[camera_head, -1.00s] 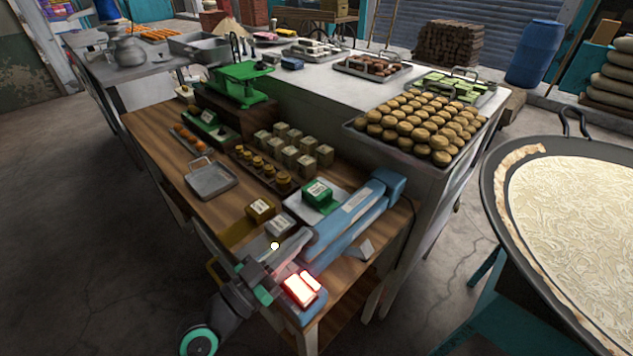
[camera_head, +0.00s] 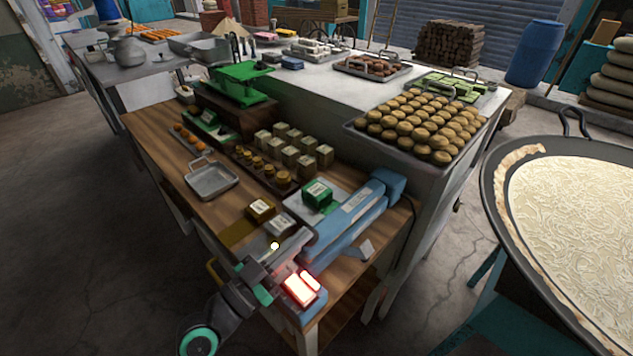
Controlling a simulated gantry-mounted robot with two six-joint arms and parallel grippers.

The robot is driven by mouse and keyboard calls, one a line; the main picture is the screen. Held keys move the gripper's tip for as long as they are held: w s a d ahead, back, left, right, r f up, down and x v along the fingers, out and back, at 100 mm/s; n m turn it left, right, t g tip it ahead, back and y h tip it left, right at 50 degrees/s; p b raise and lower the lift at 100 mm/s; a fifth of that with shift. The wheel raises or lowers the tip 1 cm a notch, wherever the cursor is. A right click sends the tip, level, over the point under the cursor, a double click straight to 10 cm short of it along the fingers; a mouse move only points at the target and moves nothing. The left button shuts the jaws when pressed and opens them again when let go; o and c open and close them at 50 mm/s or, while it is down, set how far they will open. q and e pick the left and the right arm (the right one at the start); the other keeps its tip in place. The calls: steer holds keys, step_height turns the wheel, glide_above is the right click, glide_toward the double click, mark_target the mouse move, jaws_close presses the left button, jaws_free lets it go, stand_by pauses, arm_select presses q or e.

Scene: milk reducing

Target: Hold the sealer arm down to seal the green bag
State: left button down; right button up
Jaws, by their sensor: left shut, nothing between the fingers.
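The blue sealer (camera_head: 345,222) stands on the right front of the wooden table, its long arm lying low along its length. Its front end has a red-white glowing light (camera_head: 301,289). The green bag (camera_head: 317,194), with a white label, rests on a pale plate beside the sealer arm. My left gripper (camera_head: 302,238) comes in from the bottom left and is shut and empty. Its grey fingers lie at the near end of the sealer arm; whether they touch it I cannot tell. They hide part of the sealer's front. My right gripper is not in view.
A brown packet (camera_head: 261,209) and a grey packet (camera_head: 280,224) sit left of the sealer. An empty metal tray (camera_head: 211,181), a green scale (camera_head: 242,82) and several small blocks stand farther back. A large pan (camera_head: 570,230) stands at right.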

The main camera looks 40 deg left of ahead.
arm_select(q)
steer(key=shift+f, duration=0.85)
steer(key=r+p, duration=0.1)
steer(key=s+r, duration=0.1)
steer(key=s+r+p, duration=0.1)
steer(key=r, duration=0.1)
steer(key=shift+s+a+r+p, duration=0.1)
steer(key=shift+a+p, duration=0.25)
steer(key=d+b+v, duration=0.1)
steer(key=v, duration=0.6)
steer(key=shift+s+a+f+b, duration=0.2)
steer(key=shift+a+f+b, duration=0.1)
steer(key=shift+a+f, duration=0.05)
